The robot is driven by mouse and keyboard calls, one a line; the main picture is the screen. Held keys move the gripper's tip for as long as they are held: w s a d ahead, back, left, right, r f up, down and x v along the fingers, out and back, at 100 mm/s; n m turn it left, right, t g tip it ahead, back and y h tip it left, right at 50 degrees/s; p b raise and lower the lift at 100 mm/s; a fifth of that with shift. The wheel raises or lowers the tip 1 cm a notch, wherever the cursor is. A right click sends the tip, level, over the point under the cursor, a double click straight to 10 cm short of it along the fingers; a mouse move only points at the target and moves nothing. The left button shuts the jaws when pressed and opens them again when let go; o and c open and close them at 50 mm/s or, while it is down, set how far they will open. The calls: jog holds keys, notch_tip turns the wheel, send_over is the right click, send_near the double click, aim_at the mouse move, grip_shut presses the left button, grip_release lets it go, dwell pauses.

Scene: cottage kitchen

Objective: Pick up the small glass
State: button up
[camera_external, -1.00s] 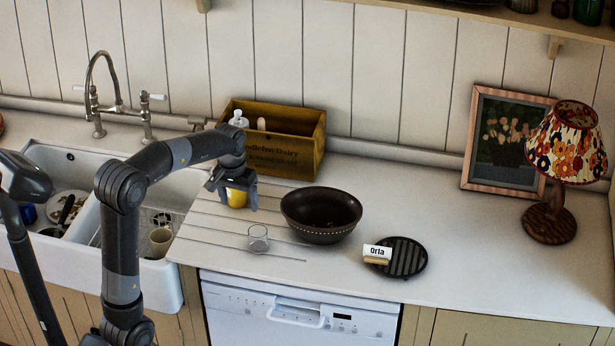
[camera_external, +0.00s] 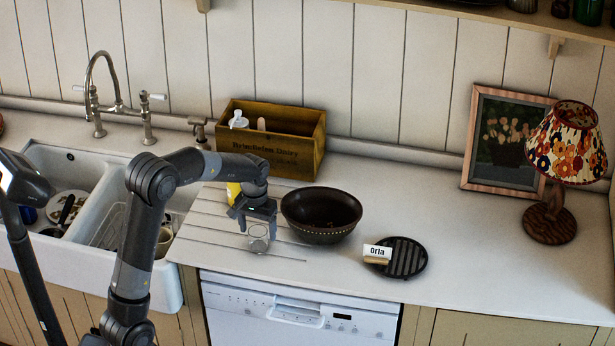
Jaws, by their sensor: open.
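The small glass (camera_external: 258,240) is clear and stands upright on the grooved drainboard, just left of the brown bowl and near the counter's front edge. My gripper (camera_external: 257,228) points down at the glass, with its fingers at the height of the upper part of the glass. The jaws are open, and the fingers appear on either side of the glass. I cannot tell whether they touch it.
A dark brown bowl (camera_external: 321,217) stands close on the right. A yellow object (camera_external: 233,191) is partly hidden behind my gripper. A wooden crate (camera_external: 290,147) is at the back, the sink (camera_external: 90,215) at left. A black trivet (camera_external: 408,259) and name card (camera_external: 377,252) lie right.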

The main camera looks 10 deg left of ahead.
jog(key=shift+f, duration=1.25)
jog(key=shift+c, duration=0.4)
jog(key=c, duration=1.1)
